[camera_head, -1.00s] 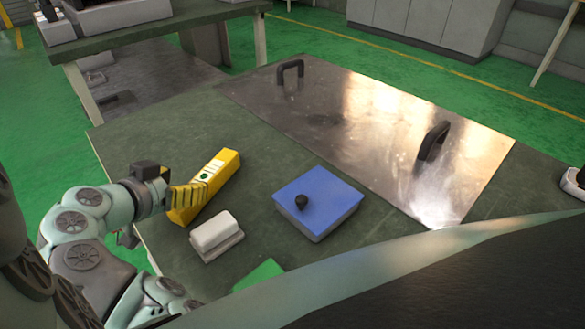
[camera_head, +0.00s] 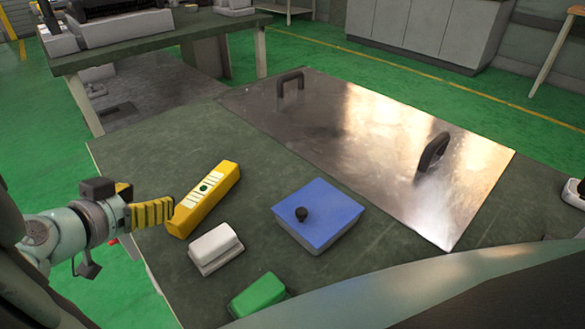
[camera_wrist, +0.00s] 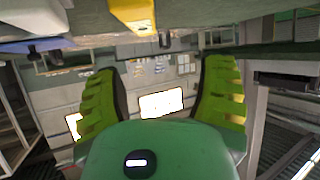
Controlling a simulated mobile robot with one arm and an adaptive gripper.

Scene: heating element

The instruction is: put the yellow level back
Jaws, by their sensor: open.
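The yellow level (camera_head: 210,190) lies on the dark green table (camera_head: 140,145), left of the middle in the head view. It lies at a slant, with a pale label and a dark green round spot on top. Its near end also shows at the top of the wrist view (camera_wrist: 133,15). My gripper (camera_head: 165,212) is at the table's left edge, beside the level's near end. In the wrist view its two yellow-green fingers (camera_wrist: 160,100) are spread wide with nothing between them. In the head view a small gap seems to separate the fingers from the level, though contact is hard to judge.
A white block (camera_head: 214,244) on a grey base and a green block (camera_head: 258,295) lie near the level. A blue-topped box (camera_head: 320,212) with a black knob stands to their right. A metal plate (camera_head: 350,140) with two black handles covers the far right.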

